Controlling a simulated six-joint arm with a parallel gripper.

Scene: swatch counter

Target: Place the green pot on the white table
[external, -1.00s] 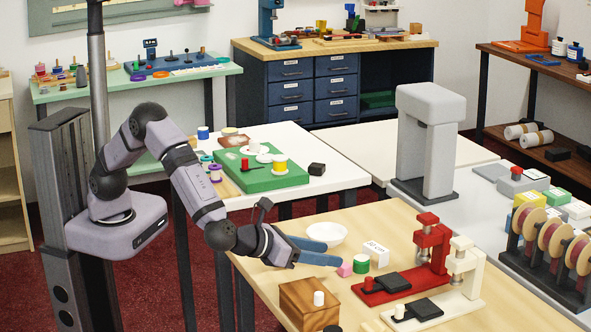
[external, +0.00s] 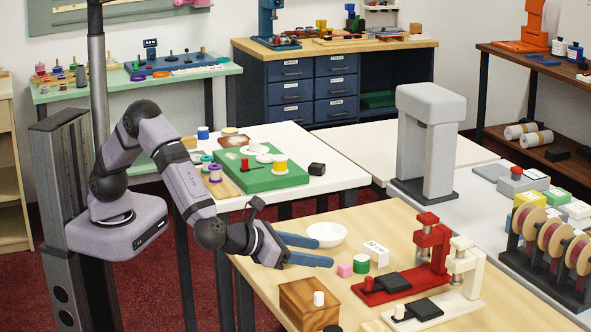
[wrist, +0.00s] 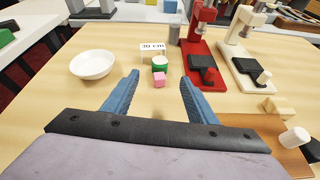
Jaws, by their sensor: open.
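The green pot (external: 361,266) is a small green cylinder with a white top, upright on the wooden table. In the wrist view the green pot (wrist: 159,67) is ahead of my fingers, just behind the pink cube (wrist: 159,80). My gripper (external: 325,253) is open and empty. It is left of the pot in the external view, apart from it. In the wrist view my gripper (wrist: 157,80) has its fingers spread on either side of the pink cube. The white table (external: 338,173) stands behind the wooden table and carries a green mat (external: 262,181).
A white bowl (external: 326,235), a "30 cm" block (external: 375,256), a red press (external: 410,278) and a cream press (external: 450,297) stand around the pot. A wooden box (external: 302,306) is in front. The white table's front right area is clear.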

